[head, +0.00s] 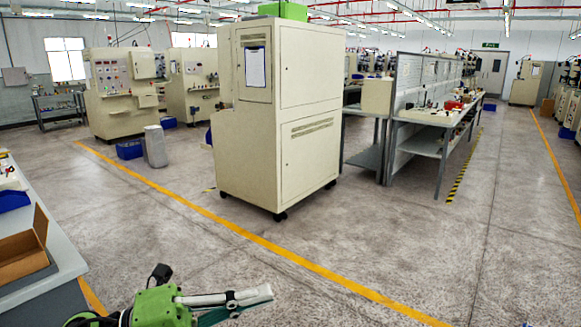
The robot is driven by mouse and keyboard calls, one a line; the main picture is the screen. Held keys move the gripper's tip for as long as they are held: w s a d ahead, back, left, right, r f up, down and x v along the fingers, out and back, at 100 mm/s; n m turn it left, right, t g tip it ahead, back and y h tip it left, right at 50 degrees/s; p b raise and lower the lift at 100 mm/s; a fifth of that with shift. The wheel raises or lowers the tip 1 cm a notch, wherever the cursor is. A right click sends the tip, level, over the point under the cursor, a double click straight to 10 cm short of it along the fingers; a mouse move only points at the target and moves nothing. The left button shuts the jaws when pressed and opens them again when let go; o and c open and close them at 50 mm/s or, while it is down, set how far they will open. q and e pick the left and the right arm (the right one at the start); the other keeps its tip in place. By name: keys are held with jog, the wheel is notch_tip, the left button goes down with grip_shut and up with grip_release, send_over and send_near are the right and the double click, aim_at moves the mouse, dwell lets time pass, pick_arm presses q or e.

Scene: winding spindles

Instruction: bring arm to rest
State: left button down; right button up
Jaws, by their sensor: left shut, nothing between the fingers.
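My left arm shows at the bottom left, with a green joint and a black part on top. Its gripper (262,296) points right, with pale and dark fingers lying close together. It is shut and empty, held over the open floor. The gripper is apart from the table at the left edge. My right gripper is not in view.
A grey table (62,262) with an open cardboard box (20,258) stands at the left edge. A tall beige cabinet (310,125) on casters stands mid-view. A workbench (425,147) is at its right. The grey floor (420,255) in front is clear.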

pick_arm(q)
jog(key=w+a+f+n+t+y, duration=0.2)
jog(key=w+a+n+t+y, duration=0.5)
jog(key=n+t, duration=0.8)
jog(key=s+a+f+n+g+y, duration=0.2)
jog(key=a+f+n+g+y, duration=0.15)
jog(key=f+n+y, duration=0.45)
jog(key=s+a+f+n+g+y, duration=0.25)
jog(key=a+f+n, duration=0.3)
jog(key=f, duration=0.45)
jog(key=s+d+f+n+g, duration=0.1)
jog(key=s+f+n+g, duration=0.1)
jog(key=s+f+g, duration=0.6)
jog(key=s+f+n+g, duration=0.25)
jog(key=s+f, duration=0.65)
jog(key=s, duration=0.5)
notch_tip(320, 180, down, 28)
jog(key=s+g+b, duration=0.2)
jog(key=b, duration=0.1)
jog(key=s+a+f+y+b, duration=0.1)
jog(key=s+a+f+b, duration=0.1)
jog(key=s+f, duration=1.5)
jog(key=shift+a+f+m+g, duration=0.4)
jog(key=shift+a+f+g, duration=0.1)
jog(key=shift+f, duration=0.2)
